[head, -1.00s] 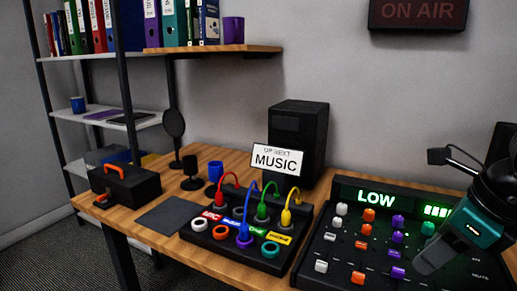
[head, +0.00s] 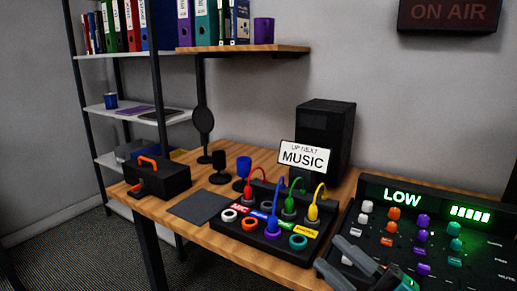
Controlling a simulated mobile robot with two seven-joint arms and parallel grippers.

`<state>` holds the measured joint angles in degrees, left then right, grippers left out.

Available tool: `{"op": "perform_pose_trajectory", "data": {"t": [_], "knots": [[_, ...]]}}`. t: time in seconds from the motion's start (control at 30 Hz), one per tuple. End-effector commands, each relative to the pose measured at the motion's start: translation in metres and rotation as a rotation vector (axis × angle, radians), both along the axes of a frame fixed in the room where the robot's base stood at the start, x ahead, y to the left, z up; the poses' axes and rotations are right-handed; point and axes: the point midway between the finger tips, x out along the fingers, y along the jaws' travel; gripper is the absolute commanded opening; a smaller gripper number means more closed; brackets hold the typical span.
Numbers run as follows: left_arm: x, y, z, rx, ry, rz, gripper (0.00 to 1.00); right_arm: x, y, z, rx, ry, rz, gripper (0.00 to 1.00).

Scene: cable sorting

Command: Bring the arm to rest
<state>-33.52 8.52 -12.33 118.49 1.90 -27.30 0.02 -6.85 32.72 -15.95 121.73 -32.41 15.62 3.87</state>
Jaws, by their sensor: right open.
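My right gripper (head: 328,256) is at the bottom of the head view, over the near left part of the mixing console (head: 484,262). Its two grey fingers are apart, with nothing seen between them. Its arm is mostly out of the picture. The left gripper is not in view. Left of the right gripper, the black patch box (head: 262,252) holds a red cable (head: 249,184), a blue cable (head: 277,200), a green cable (head: 290,197) and a yellow cable (head: 315,205), their ends at its coloured rings.
The console display reads "LOW" (head: 402,197).

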Motion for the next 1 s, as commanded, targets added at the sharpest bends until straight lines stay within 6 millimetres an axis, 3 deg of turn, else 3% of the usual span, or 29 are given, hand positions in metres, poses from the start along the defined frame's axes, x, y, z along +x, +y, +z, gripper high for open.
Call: {"op": "perform_pose_trajectory", "data": {"t": [0.03, 0.07, 0.17, 0.3, 0.43, 0.47, 0.5, 0.7, 0.83, 1.0], "knots": [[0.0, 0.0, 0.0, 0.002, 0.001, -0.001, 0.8, 0.005, -0.01, -0.032, 0.117, 0.174, -0.094, 0.4], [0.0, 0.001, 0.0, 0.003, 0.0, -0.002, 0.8, 0.006, -0.017, -0.053, 0.177, 0.274, -0.15, 0.4], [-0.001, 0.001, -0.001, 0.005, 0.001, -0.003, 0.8, -0.004, -0.032, -0.125, 0.346, 0.607, -0.312, 0.4], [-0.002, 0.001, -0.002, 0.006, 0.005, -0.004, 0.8, -0.047, -0.034, -0.214, 0.501, 1.012, -0.467, 0.4], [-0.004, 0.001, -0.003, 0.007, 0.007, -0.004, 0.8, -0.105, -0.019, -0.277, 0.611, 1.354, -0.562, 0.4], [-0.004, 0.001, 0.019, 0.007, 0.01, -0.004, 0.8, -0.1, -0.024, -0.253, 0.603, 1.327, -0.561, 0.4], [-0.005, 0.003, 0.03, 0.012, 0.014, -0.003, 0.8, -0.099, -0.027, -0.24, 0.596, 1.314, -0.565, 0.4], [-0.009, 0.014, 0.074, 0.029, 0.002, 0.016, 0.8, -0.104, -0.039, -0.2, 0.588, 1.301, -0.593, 0.4], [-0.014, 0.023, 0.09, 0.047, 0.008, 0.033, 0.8, -0.107, -0.045, -0.18, 0.582, 1.293, -0.608, 0.4], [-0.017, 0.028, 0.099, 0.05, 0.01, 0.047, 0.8, -0.11, -0.05, -0.17, 0.578, 1.287, -0.62, 0.4]]}}
